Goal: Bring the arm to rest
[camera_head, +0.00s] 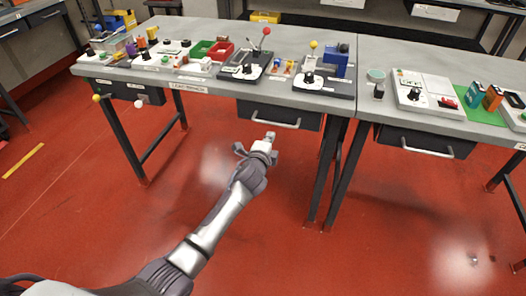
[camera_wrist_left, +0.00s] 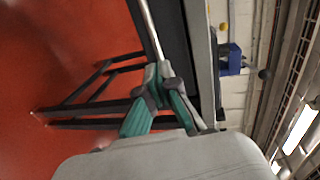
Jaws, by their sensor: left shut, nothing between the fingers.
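My left arm reaches in from the lower left in the head view. Its gripper (camera_head: 266,142) is in front of the bench, just below the metal handle (camera_head: 277,122) of a dark drawer (camera_head: 288,112). In the left wrist view the gripper (camera_wrist_left: 160,84) shows two dark fingertips with green inner parts. The gripper is shut with nothing held. The same drawer handle (camera_wrist_left: 151,28) runs up behind the fingertips there; I cannot tell whether they touch it. My right gripper is not in view.
Two grey benches (camera_head: 225,85) stand side by side with dark legs (camera_head: 325,170). Lever boxes (camera_head: 245,65), a red tray (camera_head: 221,50) and a green mat (camera_head: 470,105) are on top. A second drawer (camera_head: 415,143) is at the right. The red floor before them is clear.

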